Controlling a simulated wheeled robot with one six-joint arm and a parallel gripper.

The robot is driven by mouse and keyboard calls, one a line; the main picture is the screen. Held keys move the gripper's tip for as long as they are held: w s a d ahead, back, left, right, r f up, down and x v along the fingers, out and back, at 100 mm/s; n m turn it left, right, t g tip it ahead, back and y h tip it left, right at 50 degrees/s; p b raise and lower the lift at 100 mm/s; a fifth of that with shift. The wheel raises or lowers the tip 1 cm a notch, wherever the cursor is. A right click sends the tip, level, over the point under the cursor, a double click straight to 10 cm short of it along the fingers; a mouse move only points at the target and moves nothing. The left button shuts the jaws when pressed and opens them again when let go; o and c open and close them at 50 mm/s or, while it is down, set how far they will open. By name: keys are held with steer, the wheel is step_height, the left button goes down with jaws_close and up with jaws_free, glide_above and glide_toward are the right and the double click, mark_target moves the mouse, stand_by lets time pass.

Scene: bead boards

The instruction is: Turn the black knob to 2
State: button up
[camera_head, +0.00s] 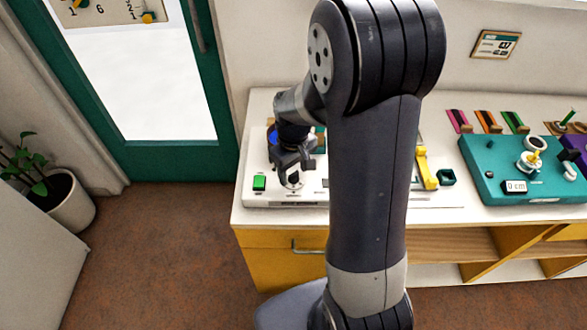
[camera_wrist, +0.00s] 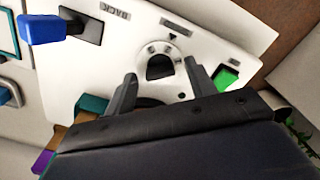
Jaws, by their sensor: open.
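The black knob (camera_wrist: 158,68) sits on a pale ring-shaped dial on the white board (camera_wrist: 130,50). A small dark triangle mark (camera_wrist: 171,37) is printed on the board beside the dial. The dial's digits are too small to read, so I cannot tell the setting. My gripper (camera_wrist: 160,71) is open, with one finger on each side of the knob in the wrist view. I cannot tell whether the fingers touch it. In the head view my gripper (camera_head: 291,163) hangs over the board, and the knob is partly hidden below it.
A green button (camera_wrist: 226,78) lies close to one finger; it also shows in the head view (camera_head: 259,183). A blue lever (camera_wrist: 42,28) stands farther off on the board. A teal board (camera_head: 490,170) with other controls stands to the right on the same counter.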

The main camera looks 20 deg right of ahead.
mark_target(294, 173)
step_height(294, 173, up, 11)
stand_by(0.5)
steer(key=shift+f, duration=0.1)
step_height(294, 173, down, 10)
steer(key=shift+r, duration=0.1)
steer(key=shift+f, duration=0.5)
